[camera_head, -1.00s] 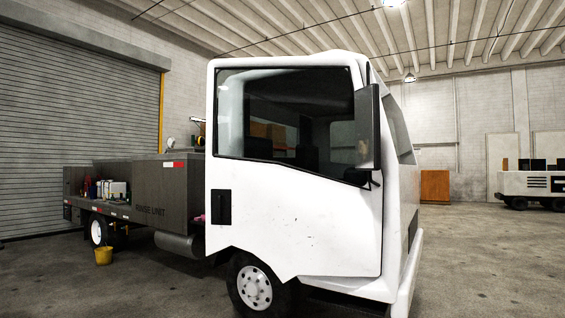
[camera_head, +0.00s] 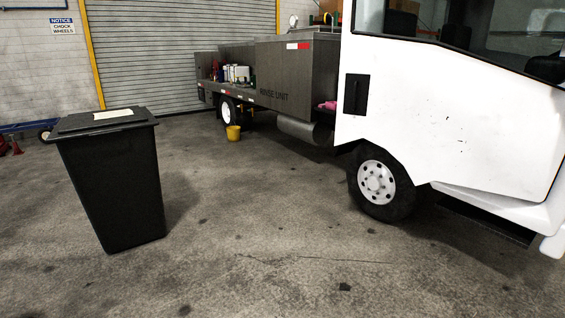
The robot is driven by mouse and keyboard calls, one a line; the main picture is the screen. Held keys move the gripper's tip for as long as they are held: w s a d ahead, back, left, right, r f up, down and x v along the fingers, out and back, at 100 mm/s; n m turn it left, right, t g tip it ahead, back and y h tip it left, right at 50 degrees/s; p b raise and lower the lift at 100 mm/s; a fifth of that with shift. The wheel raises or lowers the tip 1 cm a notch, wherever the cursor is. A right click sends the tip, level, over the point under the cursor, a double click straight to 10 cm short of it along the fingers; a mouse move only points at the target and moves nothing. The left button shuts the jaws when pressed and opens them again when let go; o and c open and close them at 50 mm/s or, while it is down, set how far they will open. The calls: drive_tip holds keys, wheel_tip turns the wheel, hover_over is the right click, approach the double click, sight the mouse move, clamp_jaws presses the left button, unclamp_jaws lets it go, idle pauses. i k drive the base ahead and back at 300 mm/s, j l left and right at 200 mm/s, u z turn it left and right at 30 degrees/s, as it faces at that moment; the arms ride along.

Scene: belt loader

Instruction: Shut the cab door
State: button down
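The cab door (camera_head: 425,105) is a large white panel on the truck at the right, with a dark window and a black recessed handle (camera_head: 356,94) near its left edge. The door appears to stand out from the cab, with its lower edge over the front wheel (camera_head: 377,183). I cannot tell how wide the opening is. The door's right part and most of its window run out of the picture. My gripper is not in view.
A black lidded bin (camera_head: 108,178) stands on the floor at the left. The grey truck bed (camera_head: 285,85) extends behind the cab. The concrete floor (camera_head: 270,250) between bin and truck is clear.

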sight(450, 114)
drive_tip(key=i, duration=2.15)
drive_tip(key=j+u, duration=0.05)
drive_tip(key=j, duration=0.05)
